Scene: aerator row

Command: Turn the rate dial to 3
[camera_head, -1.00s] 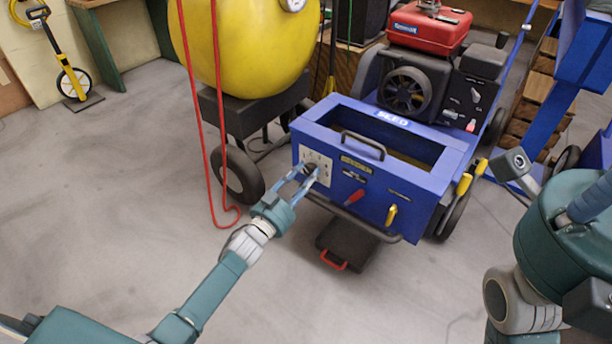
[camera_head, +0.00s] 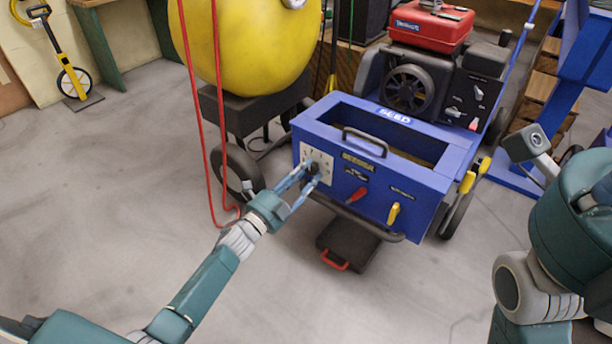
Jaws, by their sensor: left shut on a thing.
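The rate dial (camera_head: 313,167) is a small dark knob on a white numbered plate (camera_head: 326,160) at the left of the front panel of the blue seed box (camera_head: 366,183). My left gripper (camera_head: 311,173) reaches it from the lower left and is shut on the dial. The fingers hide most of the knob, and the numbers are too small to read, so I cannot tell its setting.
Right of the dial are a red lever (camera_head: 356,195) and a yellow lever (camera_head: 393,214). A black handle (camera_head: 364,141) rises above the panel. A yellow tank (camera_head: 245,45) and a red hose (camera_head: 189,80) stand on the left.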

